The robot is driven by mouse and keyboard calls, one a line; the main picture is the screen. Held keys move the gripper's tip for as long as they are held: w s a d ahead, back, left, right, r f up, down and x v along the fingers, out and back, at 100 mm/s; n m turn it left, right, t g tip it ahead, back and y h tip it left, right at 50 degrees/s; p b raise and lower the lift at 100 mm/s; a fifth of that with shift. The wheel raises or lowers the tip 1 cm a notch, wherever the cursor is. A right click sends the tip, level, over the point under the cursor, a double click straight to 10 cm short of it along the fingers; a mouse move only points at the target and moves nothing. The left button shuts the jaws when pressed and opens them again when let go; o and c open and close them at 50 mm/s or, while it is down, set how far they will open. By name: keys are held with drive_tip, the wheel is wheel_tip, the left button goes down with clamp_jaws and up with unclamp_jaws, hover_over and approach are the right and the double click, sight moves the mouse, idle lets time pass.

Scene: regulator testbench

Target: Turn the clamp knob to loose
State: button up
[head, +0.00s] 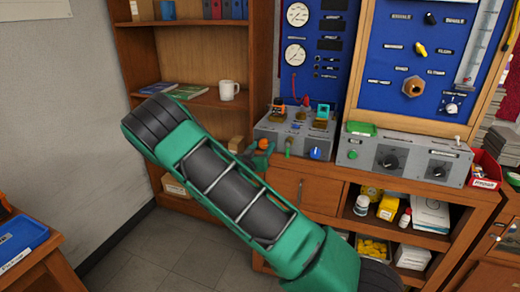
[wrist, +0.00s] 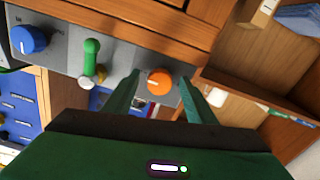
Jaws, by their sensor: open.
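An orange round knob (wrist: 159,82) with a pale pointer line is on the grey front panel in the wrist view. It also shows in the head view (head: 263,144), partly covered by my gripper. I cannot read a label that names the clamp knob. My gripper (wrist: 159,75) is open, with one green finger on each side of the orange knob. I cannot tell whether the fingers touch it. A green lever (wrist: 91,58) and a blue knob (wrist: 28,40) sit farther left on the same panel in the wrist view.
The grey test box (head: 300,130) stands on the wooden bench, with fittings on top. A second grey box (head: 400,158) with black dials is to its right. A shelf with a white mug (head: 229,90) stands left of the bench. Open floor lies at lower left.

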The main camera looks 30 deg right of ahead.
drive_tip(key=shift+w+d, duration=0.2)
drive_tip(key=c, duration=1)
drive_tip(key=shift+a, duration=0.1)
drive_tip(key=shift+c, duration=0.2)
